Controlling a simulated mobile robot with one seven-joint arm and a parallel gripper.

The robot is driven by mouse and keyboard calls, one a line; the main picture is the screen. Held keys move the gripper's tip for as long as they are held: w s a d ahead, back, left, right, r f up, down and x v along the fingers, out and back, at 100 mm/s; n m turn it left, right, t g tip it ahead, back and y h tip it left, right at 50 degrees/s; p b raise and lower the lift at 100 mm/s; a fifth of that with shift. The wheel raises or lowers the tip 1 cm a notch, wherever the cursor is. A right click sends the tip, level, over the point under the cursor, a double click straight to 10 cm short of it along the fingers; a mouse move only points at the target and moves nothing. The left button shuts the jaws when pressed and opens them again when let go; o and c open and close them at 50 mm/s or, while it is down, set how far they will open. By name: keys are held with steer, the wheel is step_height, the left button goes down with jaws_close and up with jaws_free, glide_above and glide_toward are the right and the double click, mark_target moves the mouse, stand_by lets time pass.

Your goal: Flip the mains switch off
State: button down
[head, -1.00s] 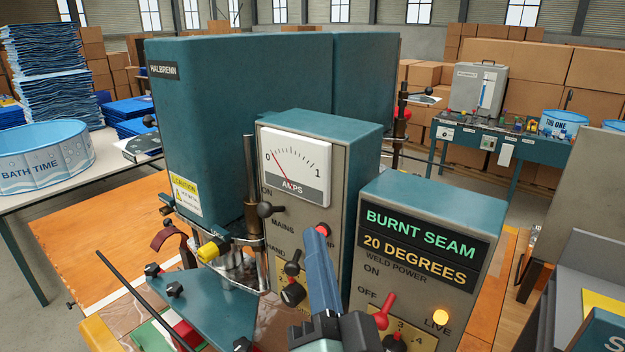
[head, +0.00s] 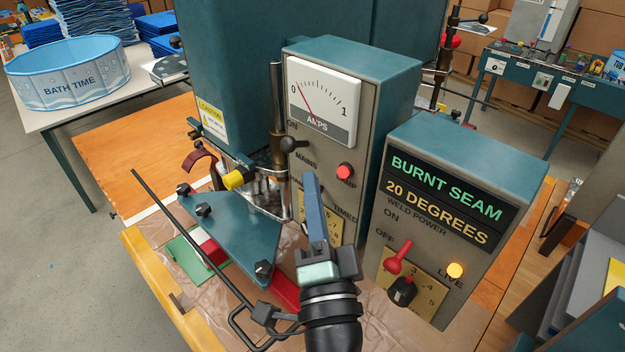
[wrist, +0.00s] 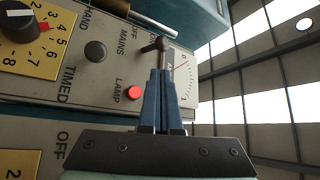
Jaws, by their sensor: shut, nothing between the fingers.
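The mains switch (head: 291,144) is a black ball-ended lever on the front of the teal-and-grey amps cabinet (head: 362,54). It sits between the ON and MAINS labels, its knob sticking out to the left. My gripper (head: 311,178) has its blue fingers together and empty, pointing up below the switch, left of the red lamp. In the wrist view the switch (wrist: 157,44) shows just beyond the fingertips (wrist: 160,71). I cannot tell whether they touch. My fingers hide part of the lower panel in the head view.
The red lamp (head: 345,171) is close on the right of my fingers. The weld power box (head: 465,165) stands at right with a red lever (head: 399,258) and glowing LIVE light (head: 455,270). A teal plate (head: 228,232) with black knobs and a yellow-capped clamp (head: 238,178) are at left.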

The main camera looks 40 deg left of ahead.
mark_target(296, 145)
steer(key=p+x, duration=0.2)
steer(key=x, duration=0.5)
steer(key=shift+w+a+r+p, duration=0.1)
steer(key=shift+w+p, duration=0.05)
steer(key=shift+p, duration=0.25)
steer(key=shift+f+b, duration=0.2)
steer(key=shift+b, duration=0.35)
steer(key=shift+n+b, duration=0.3)
steer(key=shift+b, duration=0.45)
steer(key=shift+y+b, duration=0.3)
steer(key=shift+b, duration=0.3)
